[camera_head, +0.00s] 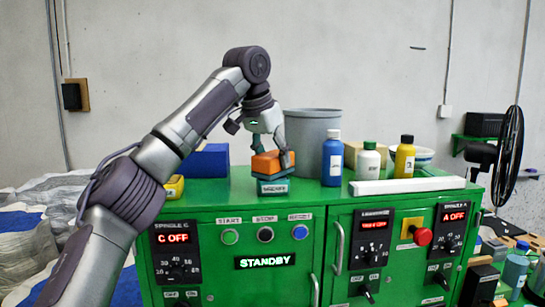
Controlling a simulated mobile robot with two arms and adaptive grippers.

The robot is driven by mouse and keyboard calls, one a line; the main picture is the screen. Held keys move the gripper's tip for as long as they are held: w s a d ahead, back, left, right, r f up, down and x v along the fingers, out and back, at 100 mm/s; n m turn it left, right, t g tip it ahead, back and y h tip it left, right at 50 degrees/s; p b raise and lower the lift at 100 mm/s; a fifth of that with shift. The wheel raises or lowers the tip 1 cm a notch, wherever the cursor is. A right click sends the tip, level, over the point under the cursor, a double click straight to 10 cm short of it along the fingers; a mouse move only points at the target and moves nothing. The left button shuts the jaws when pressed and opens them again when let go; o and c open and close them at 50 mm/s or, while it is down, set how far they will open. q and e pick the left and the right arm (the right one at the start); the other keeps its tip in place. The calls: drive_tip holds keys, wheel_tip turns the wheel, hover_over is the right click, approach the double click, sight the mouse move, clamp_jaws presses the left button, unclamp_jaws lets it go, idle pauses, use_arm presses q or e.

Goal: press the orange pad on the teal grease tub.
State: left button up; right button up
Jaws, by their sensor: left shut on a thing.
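The teal grease tub (272,187) stands on the green cabinet top, left of the grey bin, with a dark label on its front. The thick orange pad (271,164) sits on top of it. My left gripper (274,154) points down from above and is shut on the orange pad. One finger lies against the pad's right side and the other goes down behind its left part. The far finger's tip is partly hidden by the pad. My right gripper is not in view.
A blue box (205,161) and a yellow item (174,187) are left of the tub. A grey bin (313,140) stands close behind right.

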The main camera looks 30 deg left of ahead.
sight(272, 153)
use_arm(q)
drive_tip(key=shift+r, duration=3.5)
